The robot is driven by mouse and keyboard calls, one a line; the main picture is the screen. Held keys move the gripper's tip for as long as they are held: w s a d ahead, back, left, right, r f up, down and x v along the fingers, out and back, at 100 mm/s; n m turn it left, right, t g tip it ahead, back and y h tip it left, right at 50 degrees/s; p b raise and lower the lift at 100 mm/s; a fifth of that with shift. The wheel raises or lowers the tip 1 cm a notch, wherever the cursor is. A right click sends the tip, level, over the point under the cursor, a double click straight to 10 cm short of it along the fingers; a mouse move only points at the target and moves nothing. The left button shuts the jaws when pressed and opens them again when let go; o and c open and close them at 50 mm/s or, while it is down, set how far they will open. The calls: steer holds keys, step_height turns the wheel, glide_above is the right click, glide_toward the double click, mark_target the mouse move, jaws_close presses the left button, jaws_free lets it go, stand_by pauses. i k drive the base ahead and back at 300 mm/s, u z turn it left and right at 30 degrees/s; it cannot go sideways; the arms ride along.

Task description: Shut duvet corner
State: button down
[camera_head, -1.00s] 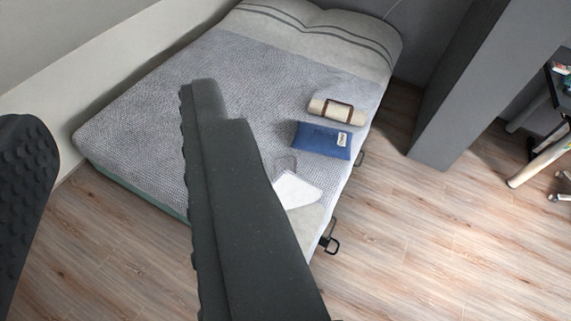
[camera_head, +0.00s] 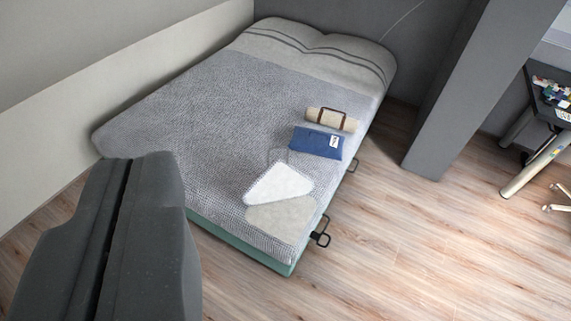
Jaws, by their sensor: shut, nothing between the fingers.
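The grey textured duvet (camera_head: 200,100) covers the bed. Near its front right corner a white rounded triangular flap (camera_head: 280,183) lies turned back on top. A bare beige patch (camera_head: 285,217) shows between the flap and the bed's corner. A faint thin outline stands at the flap's upper edge; I cannot tell what it is. My gripper (camera_head: 126,162) is at the lower left, its two dark fingers together with nothing between them. It appears in front of the bed's front left part, apart from the flap, and hides some of that edge.
A blue pouch (camera_head: 317,143) and a beige roll with a brown strap (camera_head: 332,119) lie on the duvet beyond the flap. Black metal handles (camera_head: 320,232) stick out from the bed's right side. A grey pillar (camera_head: 455,95) and a desk (camera_head: 550,100) stand right. The wooden floor (camera_head: 420,250) is clear.

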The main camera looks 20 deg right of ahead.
mark_target(280, 180)
steer(key=u, duration=0.3)
steer(key=k, duration=0.3)
steer(key=z, duration=0.85)
steer(key=i, duration=1.45)
steer(key=u, duration=0.3)
steer(key=i, duration=0.55)
steer(key=u, duration=0.5)
